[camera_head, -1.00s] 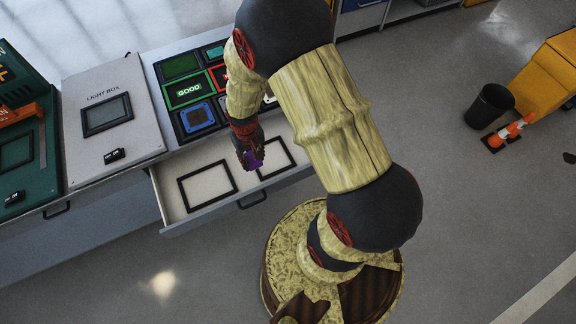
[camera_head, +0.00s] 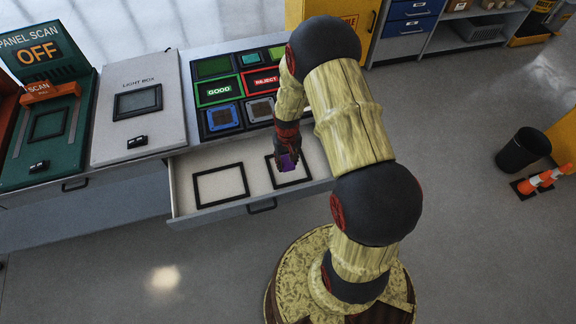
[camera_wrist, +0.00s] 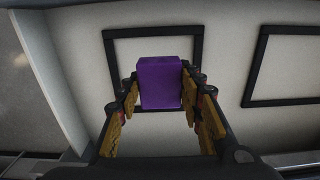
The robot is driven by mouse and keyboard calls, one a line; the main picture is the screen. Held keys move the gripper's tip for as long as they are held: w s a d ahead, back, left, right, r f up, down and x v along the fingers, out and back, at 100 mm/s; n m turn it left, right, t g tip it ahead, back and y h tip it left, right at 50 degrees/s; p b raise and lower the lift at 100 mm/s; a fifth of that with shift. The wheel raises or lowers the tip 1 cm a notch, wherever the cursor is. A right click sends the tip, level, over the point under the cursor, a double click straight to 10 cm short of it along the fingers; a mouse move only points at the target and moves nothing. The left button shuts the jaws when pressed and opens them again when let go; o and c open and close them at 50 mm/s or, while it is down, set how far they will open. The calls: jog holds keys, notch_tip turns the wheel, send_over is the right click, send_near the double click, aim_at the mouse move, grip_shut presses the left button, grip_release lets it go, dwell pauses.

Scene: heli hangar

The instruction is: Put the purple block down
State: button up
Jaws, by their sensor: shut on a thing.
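My gripper (camera_head: 287,158) is shut on the purple block (camera_head: 287,161) over the open drawer (camera_head: 256,206). In the wrist view the block (camera_wrist: 160,82) sits between the fingers of my gripper (camera_wrist: 163,95). Behind it is a black square frame (camera_wrist: 108,45) on the pale drawer floor, partly hidden by block and fingers. In the head view this is the right frame (camera_head: 307,180). The left frame (camera_head: 221,203) is empty; it also shows at the right of the wrist view (camera_wrist: 262,65). I cannot tell whether the block touches the drawer floor.
On the counter above the drawer is a panel with GOOD (camera_head: 219,91) and REJECT (camera_head: 262,81) tiles. A light box (camera_head: 138,125) and a green panel scanner (camera_head: 47,140) stand to its left.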

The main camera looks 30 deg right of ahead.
aim_at(288, 160)
jog(key=shift+w+d+f, duration=0.35)
jog(key=shift+w+f, duration=0.05)
jog(key=shift+f, duration=0.2)
jog(key=shift+w+d+f, duration=0.3)
jog(key=shift+w+f, duration=0.05)
jog(key=shift+f, duration=0.25)
jog(key=shift+w+f+b, duration=0.1)
jog(key=shift+f+b, duration=0.5)
jog(key=shift+f, duration=0.95)
jog(key=shift+f, duration=0.1)
jog(key=shift+s+f+b, duration=0.2)
jog(key=shift+f+b, duration=0.1)
jog(key=shift+f, duration=0.05)
jog(key=o, duration=1.1)
jog(key=shift+s+f, duration=0.1)
